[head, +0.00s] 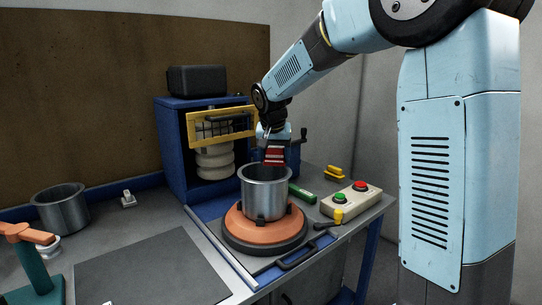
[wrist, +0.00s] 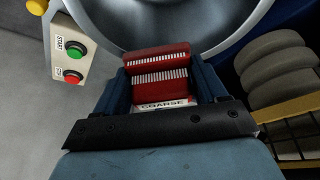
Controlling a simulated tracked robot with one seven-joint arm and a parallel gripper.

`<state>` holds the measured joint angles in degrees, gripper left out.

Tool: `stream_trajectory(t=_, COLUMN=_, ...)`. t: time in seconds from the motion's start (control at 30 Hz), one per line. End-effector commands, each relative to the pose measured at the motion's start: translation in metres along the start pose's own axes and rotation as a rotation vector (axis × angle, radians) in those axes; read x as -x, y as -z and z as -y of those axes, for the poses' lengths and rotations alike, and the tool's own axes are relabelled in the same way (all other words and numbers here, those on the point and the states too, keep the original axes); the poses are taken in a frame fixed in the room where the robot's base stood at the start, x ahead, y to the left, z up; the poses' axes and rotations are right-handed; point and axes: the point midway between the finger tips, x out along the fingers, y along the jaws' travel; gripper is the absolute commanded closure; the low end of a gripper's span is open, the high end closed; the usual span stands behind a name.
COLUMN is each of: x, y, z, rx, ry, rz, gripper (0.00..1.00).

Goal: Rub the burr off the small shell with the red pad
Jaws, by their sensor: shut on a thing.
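The narrower metal shell (head: 265,199) stands upright on an orange chuck with a dark base (head: 240,238). Its open rim and inside wall (wrist: 240,35) fill the top of the wrist view. My gripper (head: 274,150) is shut on the red pad (head: 274,160), just above the back of the shell's rim. In the wrist view my gripper (wrist: 162,88) has a finger on each side of the red pad (wrist: 158,62), which is marked COARSE. The pad overlaps the rim in this view; I cannot tell whether they touch. No burr is clear to see.
A wider metal shell (head: 62,211) stands at the left. A green bar (head: 302,193) and a button box (head: 350,201) lie right of the chuck. A blue cabinet with a yellow-framed guard (head: 222,126) stands behind. A teal and orange tool (head: 32,255) is front left.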

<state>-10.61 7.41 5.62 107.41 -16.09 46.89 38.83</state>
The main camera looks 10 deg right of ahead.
Motion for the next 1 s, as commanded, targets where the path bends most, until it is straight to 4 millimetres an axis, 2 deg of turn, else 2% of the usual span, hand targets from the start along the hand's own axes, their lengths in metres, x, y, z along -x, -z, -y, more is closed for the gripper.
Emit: stream_trajectory(t=1.0, x=0.006, y=-0.018, z=-0.026, rx=0.000, ry=0.002, rz=-0.002, gripper=0.62)
